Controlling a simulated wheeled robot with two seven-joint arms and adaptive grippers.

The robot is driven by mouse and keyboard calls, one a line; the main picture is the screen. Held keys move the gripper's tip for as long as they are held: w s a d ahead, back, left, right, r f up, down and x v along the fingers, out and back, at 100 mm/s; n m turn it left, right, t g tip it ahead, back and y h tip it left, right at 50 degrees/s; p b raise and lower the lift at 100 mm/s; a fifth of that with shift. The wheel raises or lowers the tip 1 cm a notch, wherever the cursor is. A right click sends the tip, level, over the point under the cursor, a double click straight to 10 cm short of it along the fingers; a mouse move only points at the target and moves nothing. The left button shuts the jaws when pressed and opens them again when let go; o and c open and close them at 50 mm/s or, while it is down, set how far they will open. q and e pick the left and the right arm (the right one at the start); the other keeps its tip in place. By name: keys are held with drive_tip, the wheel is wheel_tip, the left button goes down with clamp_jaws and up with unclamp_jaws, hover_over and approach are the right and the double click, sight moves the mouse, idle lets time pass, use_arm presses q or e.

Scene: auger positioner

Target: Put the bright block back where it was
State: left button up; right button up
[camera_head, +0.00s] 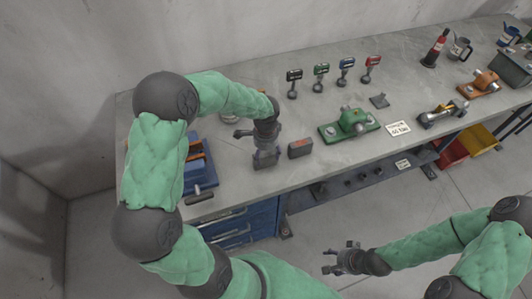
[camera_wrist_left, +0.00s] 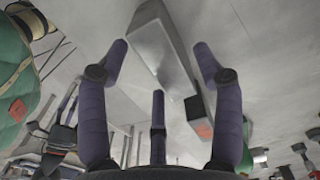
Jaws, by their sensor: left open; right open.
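The bright block is a light grey metal bar (camera_wrist_left: 160,45) in the left wrist view. It lies beyond and between the spread fingers of my left gripper (camera_wrist_left: 162,52). In the head view the block (camera_head: 265,161) is on the bench near its front edge, partly hidden by my left gripper (camera_head: 264,143), which is open just above it. I cannot tell whether they touch. A darker block with a reddish mark (camera_head: 300,148) lies right beside it; it also shows in the left wrist view (camera_wrist_left: 198,115). My right gripper (camera_head: 346,259) is open and empty, away from the bench.
A blue tray (camera_head: 199,178) is left of my gripper, partly behind my arm. A green fixture (camera_head: 350,123) stands to the right, with a white label card (camera_head: 397,129) beside it. Several small coloured-head tools stand behind. Bench top between them is clear.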

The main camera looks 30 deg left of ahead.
sight(266, 155)
use_arm(q)
drive_tip(key=shift+r, duration=0.1)
drive_tip(key=shift+r, duration=0.2)
wheel_tip(266, 155, up, 12)
drive_tip(key=p, duration=0.2)
drive_tip(key=shift+f, duration=0.15)
idle(0.4)
